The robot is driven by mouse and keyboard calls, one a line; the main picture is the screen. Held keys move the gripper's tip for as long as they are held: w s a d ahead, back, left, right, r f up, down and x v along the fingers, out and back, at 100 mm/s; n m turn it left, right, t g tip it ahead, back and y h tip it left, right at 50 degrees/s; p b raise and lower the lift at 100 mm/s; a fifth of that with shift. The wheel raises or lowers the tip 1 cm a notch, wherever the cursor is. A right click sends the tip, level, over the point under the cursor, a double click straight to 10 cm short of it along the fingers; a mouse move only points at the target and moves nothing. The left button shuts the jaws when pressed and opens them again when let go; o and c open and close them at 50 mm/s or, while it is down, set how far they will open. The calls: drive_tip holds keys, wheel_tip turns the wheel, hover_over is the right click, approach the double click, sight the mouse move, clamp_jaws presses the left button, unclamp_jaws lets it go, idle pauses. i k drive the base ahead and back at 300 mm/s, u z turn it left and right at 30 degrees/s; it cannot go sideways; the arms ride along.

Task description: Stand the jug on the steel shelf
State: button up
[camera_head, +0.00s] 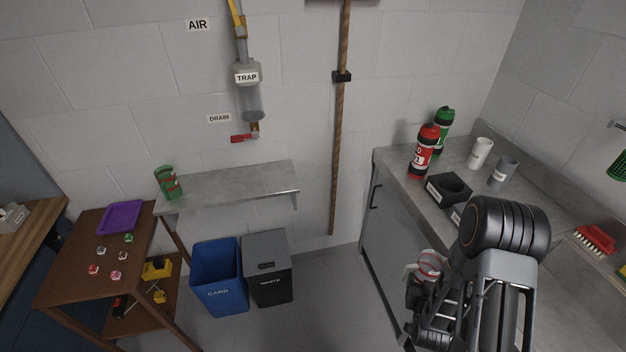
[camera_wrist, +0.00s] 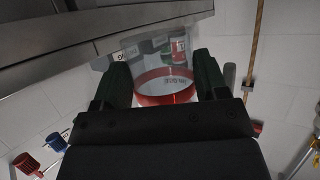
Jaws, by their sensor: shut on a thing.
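A clear jug with a red band (camera_head: 430,262) is held by my gripper (camera_head: 424,285) at the lower right of the head view, beside the grey counter and in front of its cabinet. The wrist view shows the jug (camera_wrist: 165,88) between the two dark fingers of my gripper (camera_wrist: 163,85), which are shut on it. My arm partly hides the jug in the head view. The steel shelf (camera_head: 235,187) is on the back wall, left of and well apart from the jug.
The shelf's middle and right are bare. Below stand a blue CARD bin (camera_head: 219,277) and a grey WASTE bin (camera_head: 267,270). A red valve handle (camera_head: 241,138) hangs above the shelf. A wooden pole (camera_head: 341,150) stands right of it. The counter (camera_head: 398,160) holds bottles and cups.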

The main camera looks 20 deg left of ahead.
sight(190, 198)
drive_tip(key=z, duration=0.05)
drive_tip(key=k, duration=0.6)
drive_tip(key=u, duration=0.95)
drive_tip(key=i, duration=1)
drive_tip(key=u, duration=0.9)
